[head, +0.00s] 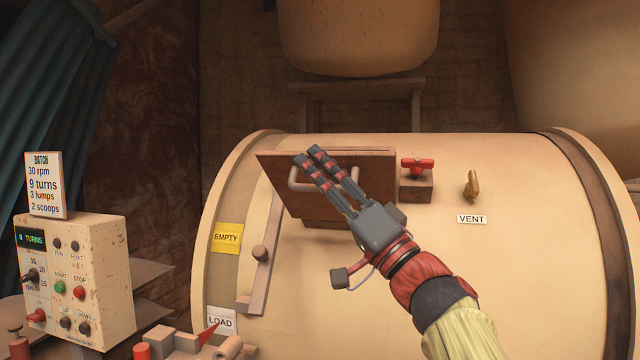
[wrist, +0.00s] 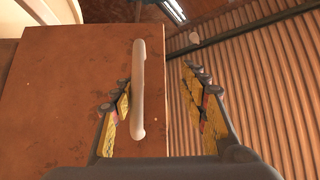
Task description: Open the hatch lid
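The hatch lid (head: 270,172) is a flat brown panel on top of the cream drum. It seems to stand at an angle to the drum's curve, but its tilt is hard to judge. Its pale bar handle (head: 294,180) is partly hidden by my fingers in the head view. In the wrist view the lid (wrist: 60,100) fills the left half, and the handle (wrist: 139,90) runs upright near the lid's edge. My gripper (head: 308,156) is open, with its fingers on either side of the handle. A gap shows on the right finger's side; contact on the left is unclear.
The cream drum (head: 480,270) carries a red valve (head: 417,165) right of the lid and a brass vent handle (head: 471,185). A slotted lever with a knob (head: 260,254) stands to the left, by the yellow EMPTY label (head: 227,238). A control box (head: 75,275) is at lower left.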

